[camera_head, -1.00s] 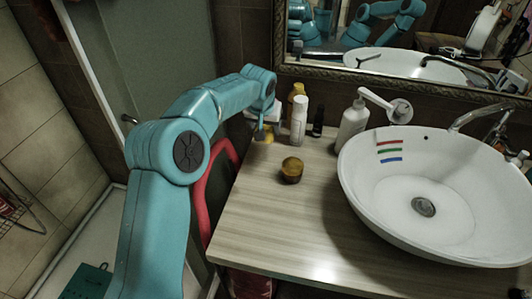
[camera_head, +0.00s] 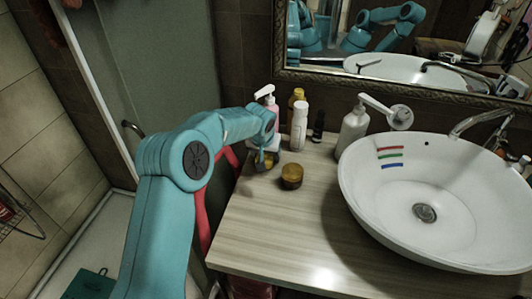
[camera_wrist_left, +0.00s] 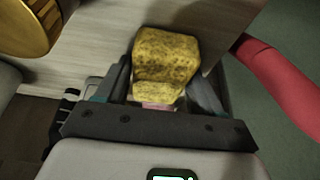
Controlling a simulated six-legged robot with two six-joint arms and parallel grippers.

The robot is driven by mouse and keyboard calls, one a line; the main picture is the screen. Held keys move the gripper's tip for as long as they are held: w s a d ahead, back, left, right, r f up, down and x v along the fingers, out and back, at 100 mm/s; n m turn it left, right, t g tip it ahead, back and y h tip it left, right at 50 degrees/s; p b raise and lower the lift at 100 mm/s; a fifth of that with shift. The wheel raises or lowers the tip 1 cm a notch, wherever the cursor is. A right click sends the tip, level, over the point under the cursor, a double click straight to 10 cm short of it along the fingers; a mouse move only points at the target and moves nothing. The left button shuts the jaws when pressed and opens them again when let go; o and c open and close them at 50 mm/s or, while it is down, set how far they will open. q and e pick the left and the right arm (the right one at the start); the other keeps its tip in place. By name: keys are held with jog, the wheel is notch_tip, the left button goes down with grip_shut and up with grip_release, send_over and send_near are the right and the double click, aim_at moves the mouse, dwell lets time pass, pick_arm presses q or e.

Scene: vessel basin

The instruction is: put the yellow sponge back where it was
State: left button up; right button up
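The yellow sponge (camera_wrist_left: 166,58) is between the fingers of my left gripper (camera_wrist_left: 162,84) in the left wrist view, with a finger against each side. In the head view my left gripper (camera_head: 265,160) points down at the left back part of the wooden counter (camera_head: 265,232), and a little of the sponge shows beside it. The sponge is low over the counter or on it; I cannot tell whether it touches. My right gripper is not in view.
An amber jar (camera_head: 292,176) stands just right of my left gripper. A pink pump bottle (camera_head: 272,112), a white bottle (camera_head: 299,125) and a small dark bottle (camera_head: 318,127) stand behind. A white basin (camera_head: 365,205) fills the right. The counter's front middle is clear.

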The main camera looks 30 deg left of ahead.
pick_arm(q)
jog(key=shift+o, duration=1.2)
jog(key=shift+w, duration=0.1)
jog(key=shift+r, duration=0.1)
jog(key=shift+r+p, duration=0.3)
jog(key=shift+p, duration=0.05)
jog(key=b+v, duration=0.1)
jog(key=v, duration=1)
jog(key=shift+s+r, duration=0.25)
jog(key=shift+s, duration=0.1)
jog(key=shift+d, duration=0.1)
